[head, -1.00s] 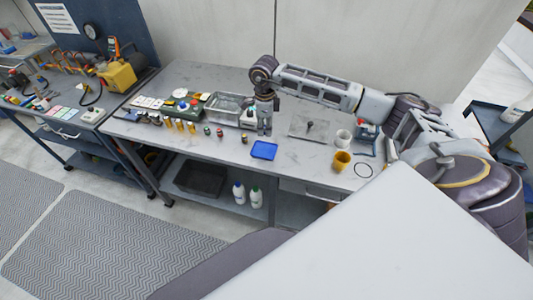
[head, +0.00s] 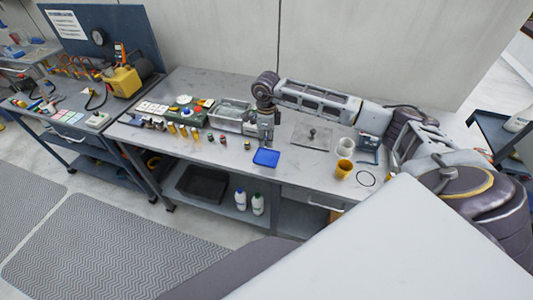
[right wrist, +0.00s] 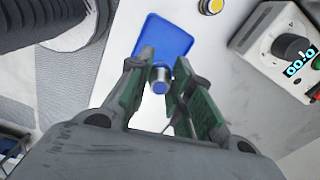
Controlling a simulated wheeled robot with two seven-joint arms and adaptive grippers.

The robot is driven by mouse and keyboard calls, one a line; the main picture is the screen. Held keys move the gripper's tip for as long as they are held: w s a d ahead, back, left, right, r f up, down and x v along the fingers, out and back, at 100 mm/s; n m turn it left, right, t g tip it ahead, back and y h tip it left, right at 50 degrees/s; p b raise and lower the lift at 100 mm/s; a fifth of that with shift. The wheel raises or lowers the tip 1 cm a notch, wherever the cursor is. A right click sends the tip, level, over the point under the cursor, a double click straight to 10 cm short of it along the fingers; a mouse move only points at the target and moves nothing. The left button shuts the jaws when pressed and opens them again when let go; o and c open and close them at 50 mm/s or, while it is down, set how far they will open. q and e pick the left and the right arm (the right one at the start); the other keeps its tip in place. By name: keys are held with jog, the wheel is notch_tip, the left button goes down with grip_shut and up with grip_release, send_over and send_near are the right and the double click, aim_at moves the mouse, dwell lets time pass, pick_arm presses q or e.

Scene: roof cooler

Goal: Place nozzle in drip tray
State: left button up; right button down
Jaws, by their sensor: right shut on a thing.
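The drip tray is a shallow blue tray (head: 266,158) near the front edge of the workbench. It also shows in the right wrist view (right wrist: 168,38). My right gripper (head: 267,142) points down just behind the tray in the head view. In the right wrist view its fingers (right wrist: 164,62) are shut on the nozzle (right wrist: 160,76), a small metal cylinder with a blue end. The nozzle overlaps the tray's edge in that view; I cannot tell whether it touches the tray. My left gripper is not in view.
A small yellow-topped part (head: 246,146) stands left of the tray. A metal basket (head: 230,112) and a grey device with a dial (right wrist: 290,45) are close by.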

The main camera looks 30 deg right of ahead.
aim_at(266, 137)
jog(key=shift+f+p, duration=0.3)
jog(key=shift+f, duration=1.75)
jog(key=shift+f, duration=0.1)
jog(key=shift+f+p, duration=0.4)
jog(key=shift+f, duration=1.35)
jog(key=shift+f, duration=0.15)
jog(key=c, duration=1.5)
grip_release()
jog(key=shift+c, duration=0.2)
jog(key=shift+r, duration=0.2)
notch_tip(266, 137, up, 12)
jog(key=b, duration=0.2)
jog(key=shift+b, duration=0.3)
